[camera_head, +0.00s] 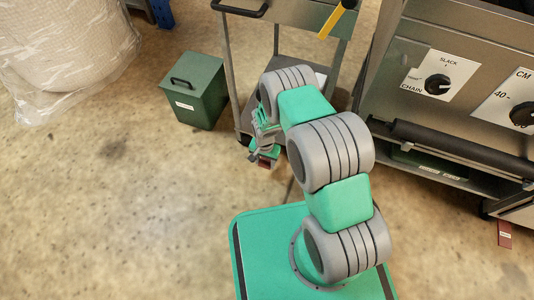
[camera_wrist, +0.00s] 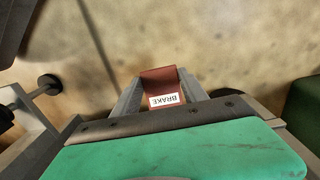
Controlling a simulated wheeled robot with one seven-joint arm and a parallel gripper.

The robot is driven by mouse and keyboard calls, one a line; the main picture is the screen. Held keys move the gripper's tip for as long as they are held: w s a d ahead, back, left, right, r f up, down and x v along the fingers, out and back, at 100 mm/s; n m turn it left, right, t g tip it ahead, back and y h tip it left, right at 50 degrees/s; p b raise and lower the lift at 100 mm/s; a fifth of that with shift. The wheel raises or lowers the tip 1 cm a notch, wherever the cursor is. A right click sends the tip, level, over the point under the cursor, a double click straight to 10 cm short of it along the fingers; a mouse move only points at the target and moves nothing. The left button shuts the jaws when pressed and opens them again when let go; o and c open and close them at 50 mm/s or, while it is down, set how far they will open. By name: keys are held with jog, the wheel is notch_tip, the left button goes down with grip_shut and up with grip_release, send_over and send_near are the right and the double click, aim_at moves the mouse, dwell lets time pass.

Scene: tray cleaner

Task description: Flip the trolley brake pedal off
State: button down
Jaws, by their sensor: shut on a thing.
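The brake pedal (camera_wrist: 160,84) is a dark red flap with a white label reading BRAKE, in the middle of the wrist view. It lies between the two grey fingers of my gripper (camera_wrist: 158,88), which are shut on it. In the head view the red pedal (camera_head: 266,163) shows just below my gripper (camera_head: 264,150), low at the front left corner of the trolley. The metal trolley (camera_head: 240,95) stands behind my arm, which hides part of its lower shelf. I cannot tell the pedal's exact tilt.
A green lidded bin (camera_head: 195,92) stands left of the trolley. A large machine with dials (camera_head: 450,80) and a dark roller bar (camera_head: 455,147) is on the right. A plastic-wrapped bale (camera_head: 65,50) is at upper left. The floor at left is clear.

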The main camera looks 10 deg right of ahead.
aim_at(265, 162)
jog(key=shift+w+r, duration=0.35)
jog(key=shift+r, duration=0.3)
jog(key=shift+w+d+r, duration=0.25)
jog(key=shift+w+r, duration=0.05)
jog(key=shift+r, duration=0.05)
jog(key=shift+w, duration=0.15)
jog(key=c, duration=1)
grip_release()
jog(key=shift+d, duration=0.1)
jog(key=o, duration=0.4)
jog(key=shift+s+a+f, duration=0.15)
jog(key=shift+s+a, duration=0.1)
jog(key=shift+s, duration=0.2)
notch_tip(265, 162, up, 8)
jog(key=p, duration=0.3)
jog(key=shift+p, duration=0.4)
jog(key=shift+f, duration=0.1)
